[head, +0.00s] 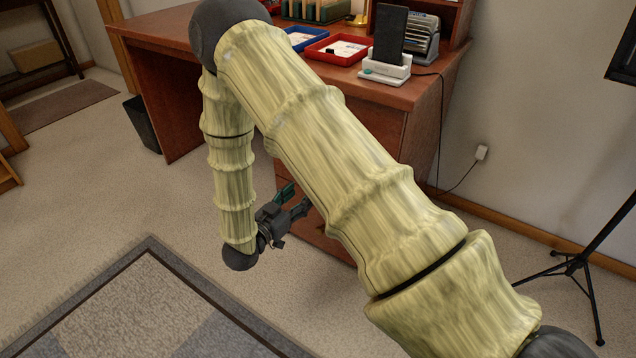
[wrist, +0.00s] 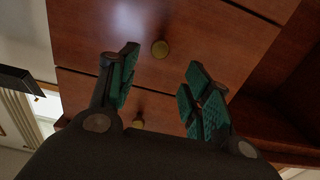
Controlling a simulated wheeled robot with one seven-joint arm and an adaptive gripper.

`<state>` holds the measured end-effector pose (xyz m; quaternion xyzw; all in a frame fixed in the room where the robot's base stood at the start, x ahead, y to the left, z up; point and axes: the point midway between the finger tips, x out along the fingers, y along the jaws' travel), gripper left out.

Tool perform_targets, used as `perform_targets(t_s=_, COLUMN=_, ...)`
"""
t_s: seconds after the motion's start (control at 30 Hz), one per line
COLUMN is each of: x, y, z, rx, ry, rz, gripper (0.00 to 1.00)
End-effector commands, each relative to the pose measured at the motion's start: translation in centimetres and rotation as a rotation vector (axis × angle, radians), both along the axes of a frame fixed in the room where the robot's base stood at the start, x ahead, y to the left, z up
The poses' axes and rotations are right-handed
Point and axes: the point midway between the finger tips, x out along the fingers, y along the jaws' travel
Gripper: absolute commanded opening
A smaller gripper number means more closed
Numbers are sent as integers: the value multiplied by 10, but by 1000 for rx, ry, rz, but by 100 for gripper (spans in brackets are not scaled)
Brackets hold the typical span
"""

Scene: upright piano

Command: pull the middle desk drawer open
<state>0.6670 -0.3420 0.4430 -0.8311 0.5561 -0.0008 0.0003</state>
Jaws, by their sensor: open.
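The reddish-brown desk (head: 165,55) stands at the back, and its drawer side is largely hidden behind my arm in the head view. A low part of the drawer fronts (head: 325,240) shows beside my gripper (head: 294,200). In the wrist view, a drawer front with a round brass knob (wrist: 160,49) faces my gripper (wrist: 163,62). The green-padded fingers are open and empty, and the knob appears between their tips, nearer the left one. I cannot tell how far ahead it is. A second knob (wrist: 138,123) shows on a neighbouring front. The drawers look shut; which is the middle one is unclear.
A red tray (head: 337,50), a phone on a white stand (head: 388,65) and a file holder stand on the desk. A waste bin (head: 142,123) is left of it, a tripod stand (head: 575,265) right. A bordered rug (head: 150,310) lies in front; the carpet around it is clear.

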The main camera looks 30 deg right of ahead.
Motion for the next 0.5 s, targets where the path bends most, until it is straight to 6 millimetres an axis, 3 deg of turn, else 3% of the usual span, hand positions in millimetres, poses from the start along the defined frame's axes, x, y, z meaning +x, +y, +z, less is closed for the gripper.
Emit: perform_targets(t_s=0.5, x=29, y=-73, z=-3, rx=0, ry=0, rz=0, gripper=49)
